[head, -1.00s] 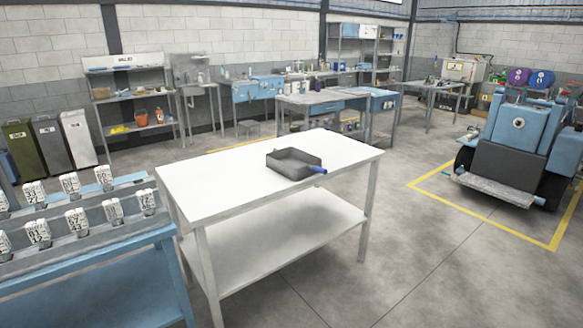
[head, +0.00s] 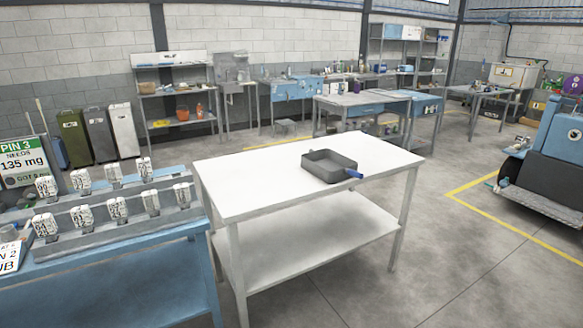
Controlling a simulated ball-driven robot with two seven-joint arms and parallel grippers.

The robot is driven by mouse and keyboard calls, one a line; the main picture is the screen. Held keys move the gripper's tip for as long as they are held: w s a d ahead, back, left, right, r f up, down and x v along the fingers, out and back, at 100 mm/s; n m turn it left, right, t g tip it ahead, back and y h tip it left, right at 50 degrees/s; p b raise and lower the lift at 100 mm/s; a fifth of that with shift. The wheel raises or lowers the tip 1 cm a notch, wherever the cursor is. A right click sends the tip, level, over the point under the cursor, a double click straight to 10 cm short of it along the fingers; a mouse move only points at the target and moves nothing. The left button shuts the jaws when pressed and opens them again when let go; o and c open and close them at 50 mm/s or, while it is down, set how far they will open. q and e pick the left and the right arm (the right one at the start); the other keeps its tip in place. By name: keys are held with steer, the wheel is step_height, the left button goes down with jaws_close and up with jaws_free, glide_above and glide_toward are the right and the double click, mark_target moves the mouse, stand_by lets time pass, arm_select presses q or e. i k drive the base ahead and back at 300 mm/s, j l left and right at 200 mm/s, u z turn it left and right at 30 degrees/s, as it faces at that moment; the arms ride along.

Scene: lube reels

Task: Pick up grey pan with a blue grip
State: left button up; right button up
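The grey pan (head: 329,167) is a square, open tray-like pan with raised walls. Nothing covers the pan. Neither of my grippers shows in the head view.
A blue bench (head: 130,285) with a rack of several white labelled items stands close on the left. A blue machine (head: 562,140) stands at the right behind a yellow floor line. Floor (head: 440,270) right of the table is clear.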

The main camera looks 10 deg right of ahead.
mark_target(330, 166)
steer(key=i+l+u, duration=0.15)
steer(key=l+u, duration=0.15)
steer(key=i+l+u, duration=0.1)
steer(key=l+u, duration=0.2)
steer(key=l, duration=0.25)
steer(key=l+u, duration=0.3)
steer(key=l, duration=0.15)
